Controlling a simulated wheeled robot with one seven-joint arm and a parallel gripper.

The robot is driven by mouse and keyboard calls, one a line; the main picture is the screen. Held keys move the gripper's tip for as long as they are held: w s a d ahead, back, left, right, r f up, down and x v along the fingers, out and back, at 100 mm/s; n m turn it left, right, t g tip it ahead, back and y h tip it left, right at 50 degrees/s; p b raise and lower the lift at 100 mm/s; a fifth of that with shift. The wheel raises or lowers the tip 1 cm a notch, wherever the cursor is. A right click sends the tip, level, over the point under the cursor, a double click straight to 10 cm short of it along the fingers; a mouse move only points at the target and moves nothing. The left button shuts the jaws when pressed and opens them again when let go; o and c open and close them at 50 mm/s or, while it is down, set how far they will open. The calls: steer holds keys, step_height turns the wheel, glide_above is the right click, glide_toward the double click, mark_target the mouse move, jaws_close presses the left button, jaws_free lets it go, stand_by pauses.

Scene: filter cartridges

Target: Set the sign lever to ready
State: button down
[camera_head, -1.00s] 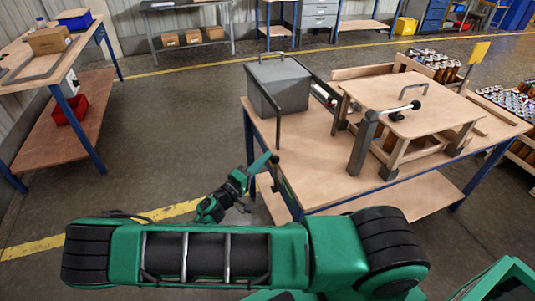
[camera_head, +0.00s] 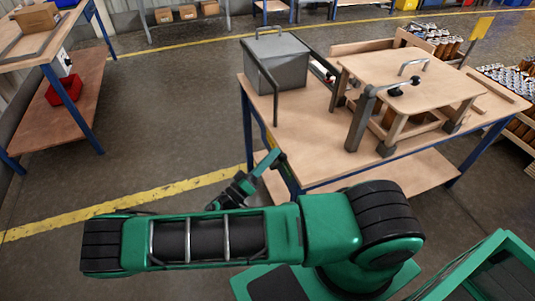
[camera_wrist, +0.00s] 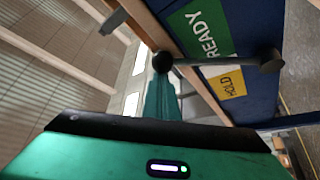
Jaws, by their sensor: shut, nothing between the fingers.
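The sign board shows in the wrist view as a dark blue panel with a green READY label (camera_wrist: 203,34) and a yellow HOLD label (camera_wrist: 228,84). The sign lever (camera_wrist: 215,61) is a grey bar with a dark round end on each side, crossing in front of the board between the labels. My gripper (camera_wrist: 162,84) has its teal fingers shut and empty, with the tips close to the lever's left dark end; I cannot tell whether they touch. In the head view my gripper (camera_head: 275,158) is at the workbench's near left edge, where the board is mostly hidden.
The workbench (camera_head: 310,130) carries a grey lidded box (camera_head: 276,66) and a wooden fixture (camera_head: 410,78) with a dark clamp lever (camera_head: 362,120). Crates of cartridges (camera_head: 505,78) stand at right. Another table (camera_head: 40,62) stands at left, with open floor between.

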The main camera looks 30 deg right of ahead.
steer(key=shift+s+d+f, duration=0.1)
steer(key=shift+s+f, duration=0.15)
step_height(320, 180, up, 3)
steer(key=w, duration=0.3)
steer(key=v, duration=1)
steer(key=shift+w+a, duration=0.3)
steer(key=shift+a, duration=0.1)
steer(key=s+d+r+m+g+y, duration=0.2)
steer(key=s+d+r+g+y, duration=0.1)
steer(key=d+r+g+y, duration=0.4)
steer(key=s+d+r+m+g+y, duration=0.1)
steer(key=s+d+r+g+y, duration=0.3)
steer(key=d, duration=0.6)
steer(key=s+d+r+t+y, duration=0.1)
steer(key=s+r+t+y, duration=0.1)
steer(key=s+r+y, duration=0.3)
steer(key=s+d+r+n+t+y, duration=0.1)
steer(key=s+r+y, duration=0.4)
steer(key=s, duration=0.5)
steer(key=shift+s+d+r+t+y, duration=0.15)
steer(key=shift+d+r+t+y, duration=0.15)
steer(key=shift+r+t, duration=0.7)
